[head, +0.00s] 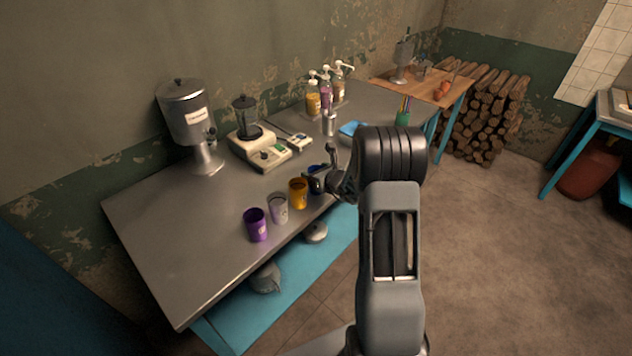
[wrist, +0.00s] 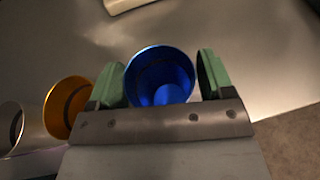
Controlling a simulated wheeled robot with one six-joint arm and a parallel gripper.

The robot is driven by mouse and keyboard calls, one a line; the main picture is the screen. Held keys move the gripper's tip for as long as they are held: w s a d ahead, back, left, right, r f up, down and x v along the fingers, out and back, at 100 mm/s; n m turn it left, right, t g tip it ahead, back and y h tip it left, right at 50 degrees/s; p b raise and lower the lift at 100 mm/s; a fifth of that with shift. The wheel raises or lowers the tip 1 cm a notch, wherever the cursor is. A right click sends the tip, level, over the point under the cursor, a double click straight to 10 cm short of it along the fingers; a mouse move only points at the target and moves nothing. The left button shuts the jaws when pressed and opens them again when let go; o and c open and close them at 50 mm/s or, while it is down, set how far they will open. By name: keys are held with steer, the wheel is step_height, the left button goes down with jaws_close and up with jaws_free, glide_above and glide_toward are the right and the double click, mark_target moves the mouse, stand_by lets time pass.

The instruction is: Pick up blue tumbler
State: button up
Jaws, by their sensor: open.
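The blue tumbler (wrist: 161,76) stands upright on the metal table, its open rim facing the wrist camera. In the wrist view my gripper (wrist: 161,80) is open, with one green-padded finger on each side of the tumbler. A narrow gap shows at the right finger; the left finger is very close to the tumbler, and I cannot tell if it touches. In the head view my gripper (head: 323,168) is at the table's front edge, and the blue tumbler (head: 314,170) is mostly hidden behind it.
An orange tumbler (head: 298,193) stands just left of the blue one, close to my left finger. A pale grey tumbler (head: 278,209) and a purple tumbler (head: 256,225) stand farther left. The table's left part is clear.

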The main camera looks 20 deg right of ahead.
steer(key=shift+c, duration=0.2)
steer(key=c, duration=0.6)
steer(key=shift+c, duration=0.3)
steer(key=shift+r, duration=0.15)
